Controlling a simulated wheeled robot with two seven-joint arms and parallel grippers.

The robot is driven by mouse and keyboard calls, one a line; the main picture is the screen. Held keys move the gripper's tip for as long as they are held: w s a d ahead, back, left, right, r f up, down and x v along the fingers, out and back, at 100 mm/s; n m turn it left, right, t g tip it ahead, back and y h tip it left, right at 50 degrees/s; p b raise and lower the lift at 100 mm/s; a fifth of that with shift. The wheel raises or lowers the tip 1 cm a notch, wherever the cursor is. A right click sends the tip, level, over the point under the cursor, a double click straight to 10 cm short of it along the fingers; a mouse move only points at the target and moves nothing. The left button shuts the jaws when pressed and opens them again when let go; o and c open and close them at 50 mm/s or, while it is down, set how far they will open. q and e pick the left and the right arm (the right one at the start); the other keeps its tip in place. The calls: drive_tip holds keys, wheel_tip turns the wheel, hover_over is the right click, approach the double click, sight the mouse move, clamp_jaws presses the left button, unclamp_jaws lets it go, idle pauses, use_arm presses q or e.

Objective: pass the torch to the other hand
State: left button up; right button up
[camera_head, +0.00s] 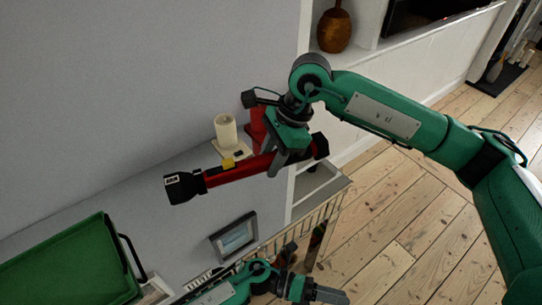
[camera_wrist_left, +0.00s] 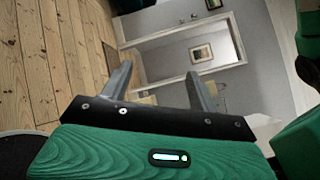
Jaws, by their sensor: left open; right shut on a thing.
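The torch (camera_head: 236,171) has a red body, a black head at its left end, a yellow switch and a black tail end. It is held roughly level in the air in the head view. My right gripper (camera_head: 277,163), on the arm coming in from the right, is shut on the torch's body, nearer the tail end. My left gripper (camera_head: 335,296) is low at the bottom edge of the head view, below and apart from the torch. In the left wrist view, its two fingers (camera_wrist_left: 163,82) stand apart with nothing between them. The torch does not show in that view.
A grey shelf top (camera_head: 135,205) runs along the wall behind the torch. It bears a green crate (camera_head: 70,268), a picture frame (camera_head: 235,238) and a cream candle (camera_head: 225,130). A brown vase (camera_head: 334,28) stands further back. Floorboards (camera_head: 400,235) at right are clear.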

use_arm(q)
drive_tip(key=s+a+f+n+t+y, duration=0.1)
drive_tip(key=s+a+f+n, duration=0.25)
drive_tip(key=f, duration=0.55)
drive_tip(key=s+a+f+n+t+y, duration=0.15)
drive_tip(key=s+f+n, duration=0.25)
drive_tip(key=f, duration=0.4)
drive_tip(key=s+a+f+n+y, duration=0.3)
drive_tip(key=s+a+f+n, duration=0.5)
drive_tip(key=s+f, duration=0.6)
drive_tip(key=w+a+f+n+t+y, duration=0.6)
drive_tip(key=w+a+f+n+t, duration=0.35)
drive_tip(key=w+a+n, duration=0.45)
drive_tip(key=s+a+f+n+g+y, duration=0.2)
drive_tip(key=s+a+f+n+y, duration=0.1)
drive_tip(key=s+a+n, duration=0.3)
drive_tip(key=s+a+f+n+g+y, duration=0.3)
drive_tip(key=s+a+f+n, duration=0.3)
drive_tip(key=a, duration=0.3)
drive_tip(key=shift+s+a+n, duration=0.15)
drive_tip(key=shift+s+n, duration=0.3)
drive_tip(key=shift+f, duration=0.1)
